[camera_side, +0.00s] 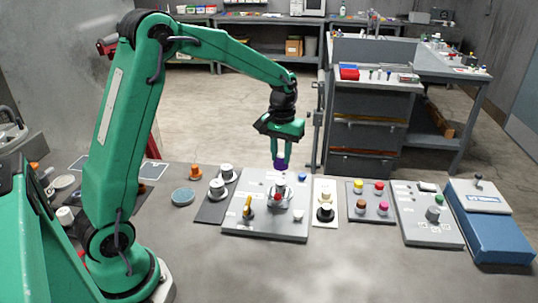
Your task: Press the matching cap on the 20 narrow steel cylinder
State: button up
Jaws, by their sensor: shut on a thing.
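Two more steel cylinders (217,189) stand on a dark plate to the left. I cannot read any size marks, so I cannot tell which cylinder is the 20 narrow one.
A yellow part (248,207), a white cap (298,215) and a blue piece (302,177) are on the panel. To its right are a plate with several coloured caps (361,207), a grey device (433,214) and a blue box (492,226). The front table is clear.

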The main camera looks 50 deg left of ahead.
jog(key=shift+f, duration=2.4)
jog(key=shift+f, duration=0.15)
dwell(0.6)
jog(key=o, duration=1.5)
jog(key=shift+r, duration=3.5)
